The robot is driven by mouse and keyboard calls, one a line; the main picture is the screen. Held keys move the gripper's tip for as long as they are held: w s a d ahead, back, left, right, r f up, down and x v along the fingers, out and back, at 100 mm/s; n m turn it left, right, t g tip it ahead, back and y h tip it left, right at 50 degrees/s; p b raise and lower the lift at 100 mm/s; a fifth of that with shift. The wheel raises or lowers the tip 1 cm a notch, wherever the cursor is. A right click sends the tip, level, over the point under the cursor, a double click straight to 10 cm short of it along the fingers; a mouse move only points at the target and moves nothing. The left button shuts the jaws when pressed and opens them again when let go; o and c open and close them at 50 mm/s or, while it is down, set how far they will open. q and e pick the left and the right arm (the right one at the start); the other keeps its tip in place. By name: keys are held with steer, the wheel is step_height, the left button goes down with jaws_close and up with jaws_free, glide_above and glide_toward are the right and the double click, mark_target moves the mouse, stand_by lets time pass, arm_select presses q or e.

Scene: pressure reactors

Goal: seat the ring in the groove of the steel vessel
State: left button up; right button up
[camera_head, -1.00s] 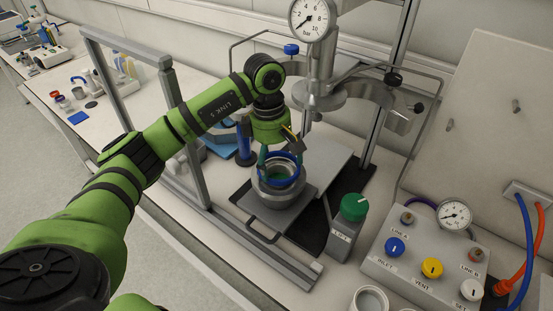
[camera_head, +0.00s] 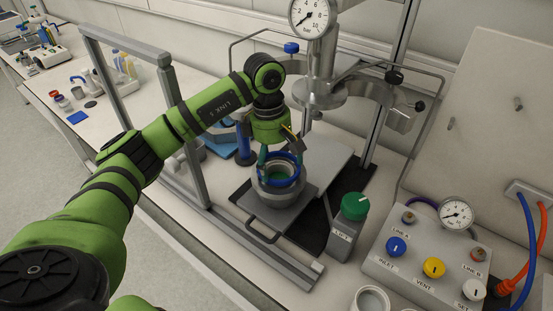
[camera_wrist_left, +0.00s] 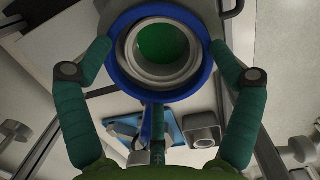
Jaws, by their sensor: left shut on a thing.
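In the left wrist view the fingers grip the ring (camera_wrist_left: 119,80) from both sides. The ring looks roughly centred around the vessel's pale stepped rim (camera_wrist_left: 160,79), with a green inside below. I cannot tell whether the ring touches the vessel or hangs just above it. The groove itself is not clearly visible. My right gripper is not in view.
The vessel stands on a grey plate with a front handle (camera_head: 262,232). A steel head with a gauge (camera_head: 313,17) hangs behind it. A green-knobbed lift box (camera_head: 349,220) and a valve panel (camera_head: 420,258) stand right. A grey frame (camera_head: 181,125) stands left.

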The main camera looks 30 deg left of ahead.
arm_select(q)
steer(key=o, duration=0.6)
steer(key=r, duration=0.4)
steer(key=a+r, duration=0.1)
steer(key=r, duration=0.7)
steer(key=shift+a, duration=0.2)
steer(key=shift+s+f, duration=0.1)
